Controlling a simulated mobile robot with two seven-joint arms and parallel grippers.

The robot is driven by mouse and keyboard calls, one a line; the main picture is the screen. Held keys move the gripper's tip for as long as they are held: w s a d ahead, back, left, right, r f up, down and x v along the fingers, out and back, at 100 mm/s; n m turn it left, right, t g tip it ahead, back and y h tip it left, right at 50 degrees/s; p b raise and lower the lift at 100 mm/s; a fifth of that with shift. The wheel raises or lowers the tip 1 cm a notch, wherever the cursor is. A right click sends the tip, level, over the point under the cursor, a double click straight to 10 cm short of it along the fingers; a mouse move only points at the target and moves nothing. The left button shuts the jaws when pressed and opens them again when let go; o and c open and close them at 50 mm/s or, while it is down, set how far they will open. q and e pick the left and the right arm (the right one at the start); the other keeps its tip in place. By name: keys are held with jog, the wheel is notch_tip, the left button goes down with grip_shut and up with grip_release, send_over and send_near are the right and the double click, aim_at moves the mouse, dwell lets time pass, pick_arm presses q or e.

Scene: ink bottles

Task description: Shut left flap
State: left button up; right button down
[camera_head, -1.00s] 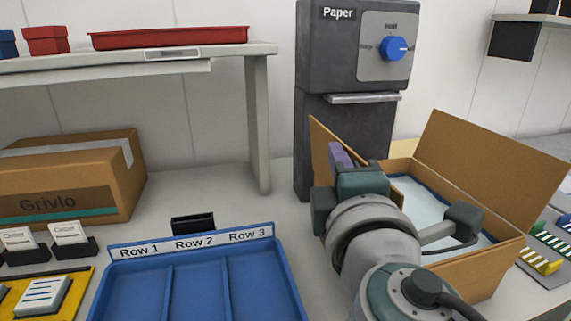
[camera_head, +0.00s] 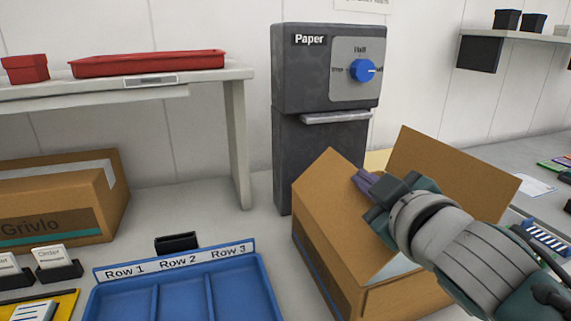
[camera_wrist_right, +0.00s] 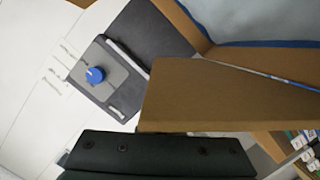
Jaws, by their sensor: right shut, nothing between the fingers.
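The open cardboard box stands at the right in the head view, with its left side wall (camera_head: 318,268) facing me. The right flap (camera_head: 455,172) stands up and leans outward. In the right wrist view a brown cardboard panel (camera_wrist_right: 235,100) fills the middle. My left gripper is not in view.
A dark paper dispenser (camera_head: 325,75) with a blue knob stands behind the box. A blue tray with row labels (camera_head: 175,262) lies to the left. A closed Grivlo box (camera_head: 50,205) is at the far left under a shelf.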

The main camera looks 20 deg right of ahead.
jog(key=shift+d+f+m+y, duration=0.5)
jog(key=shift+d+f+m, duration=0.35)
jog(key=shift+d+m, duration=0.2)
jog(key=shift+d+f+m+y+b, duration=0.15)
jog(key=shift+d+f+m, duration=0.15)
jog(key=shift+f+m, duration=0.35)
jog(key=shift+d+f+m+y+b, duration=0.1)
jog(key=shift+d+f+m+y, duration=0.15)
jog(key=shift+f+m, duration=0.35)
jog(key=shift+d+f+m+y+b, duration=0.1)
jog(key=shift+d+f+m, duration=0.25)
jog(key=shift+f, duration=0.55)
